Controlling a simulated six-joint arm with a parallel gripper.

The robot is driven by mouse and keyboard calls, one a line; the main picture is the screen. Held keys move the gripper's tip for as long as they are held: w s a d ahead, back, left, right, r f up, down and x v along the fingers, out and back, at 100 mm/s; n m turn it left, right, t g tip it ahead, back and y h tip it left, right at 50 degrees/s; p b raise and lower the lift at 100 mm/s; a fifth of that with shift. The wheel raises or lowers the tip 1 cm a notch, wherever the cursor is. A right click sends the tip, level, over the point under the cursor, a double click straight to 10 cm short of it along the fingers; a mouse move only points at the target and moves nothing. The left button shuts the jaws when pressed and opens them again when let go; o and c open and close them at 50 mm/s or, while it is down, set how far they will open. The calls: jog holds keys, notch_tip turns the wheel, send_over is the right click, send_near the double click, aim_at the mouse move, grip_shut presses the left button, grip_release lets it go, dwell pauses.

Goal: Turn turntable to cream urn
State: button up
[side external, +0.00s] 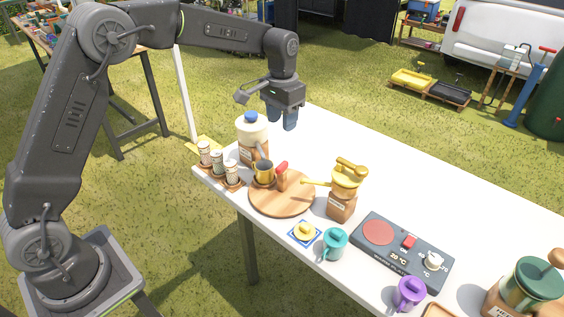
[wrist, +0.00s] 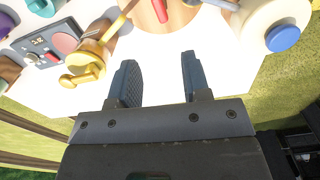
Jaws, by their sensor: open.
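The turntable (side external: 284,205) is a round wooden disc on the white table, with an upright wooden handle (side external: 282,181) tipped in red. A brass-coloured cup (side external: 264,174) stands at its back left, on the side toward the urn. The cream urn (side external: 250,132), with a blue knob on its lid, stands behind the disc to the left. My gripper (side external: 284,118) is open and empty, pointing down beyond the urn and above the table's far edge. In the wrist view its fingers (wrist: 160,80) are apart; the turntable (wrist: 145,14) is cut off at the top, with the urn (wrist: 262,17) to its right.
Several labelled shakers (side external: 218,165) stand left of the disc. A yellow item on a blue-edged coaster (side external: 304,232), teal mug (side external: 335,243) and warming plate (side external: 385,265) stand nearer. The table's back right is clear.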

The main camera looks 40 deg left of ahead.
aim_at(282, 164)
notch_tip(282, 164, down, 14)
jog(key=shift+r+n, duration=0.1)
jog(key=shift+n, duration=1)
jog(key=shift+c, duration=0.4)
grip_shut()
